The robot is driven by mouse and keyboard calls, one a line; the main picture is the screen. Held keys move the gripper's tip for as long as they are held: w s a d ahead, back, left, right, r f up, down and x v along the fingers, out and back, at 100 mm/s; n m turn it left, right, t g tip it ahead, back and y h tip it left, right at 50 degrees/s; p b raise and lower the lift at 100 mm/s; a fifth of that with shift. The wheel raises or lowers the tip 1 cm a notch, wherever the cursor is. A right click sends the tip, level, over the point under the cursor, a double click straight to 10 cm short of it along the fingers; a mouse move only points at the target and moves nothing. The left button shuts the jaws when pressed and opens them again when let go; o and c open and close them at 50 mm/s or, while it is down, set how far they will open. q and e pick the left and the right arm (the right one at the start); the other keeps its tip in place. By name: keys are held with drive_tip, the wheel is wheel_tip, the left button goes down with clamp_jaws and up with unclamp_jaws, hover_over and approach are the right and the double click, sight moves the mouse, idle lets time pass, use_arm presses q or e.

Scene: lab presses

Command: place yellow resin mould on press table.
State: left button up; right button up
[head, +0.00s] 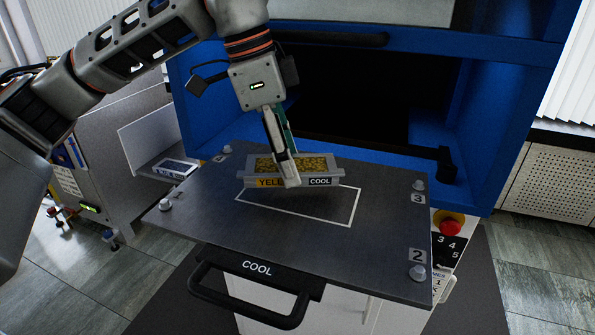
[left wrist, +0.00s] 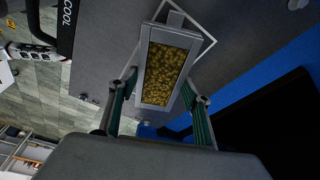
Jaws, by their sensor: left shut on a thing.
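The yellow resin mould (head: 318,166) is a grey tray of yellow granules with a yellow label and a "COOL" label on its front. My left gripper (head: 287,178) is shut on it, and the fingers lie across its long sides. The left wrist view shows the mould (left wrist: 168,68) between the two fingers (left wrist: 158,108). The press table (head: 210,222) is a dark plate with a white outlined rectangle and "COOL" on its front. The mould is over the rear part of the outline; whether it touches the plate is hard to tell. My right gripper is not in view.
The blue press (head: 485,120) with a dark opening stands behind the table. Knobs (head: 418,271) stand at the plate's corners, and a black handle (head: 250,308) juts out in front. A red button (head: 450,227) is at the right. A side shelf (head: 150,162) with a small tray is at the left.

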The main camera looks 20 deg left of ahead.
use_arm(q)
drive_tip(key=shift+d+r, duration=0.1)
drive_tip(key=shift+d, duration=0.65)
drive_tip(key=shift+f+p, duration=0.55)
drive_tip(key=shift+f, duration=1.25)
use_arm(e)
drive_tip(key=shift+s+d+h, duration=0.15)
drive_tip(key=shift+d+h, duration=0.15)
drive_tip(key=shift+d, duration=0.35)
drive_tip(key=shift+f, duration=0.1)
use_arm(q)
drive_tip(key=o, duration=1.6)
drive_tip(key=shift+f, duration=0.15)
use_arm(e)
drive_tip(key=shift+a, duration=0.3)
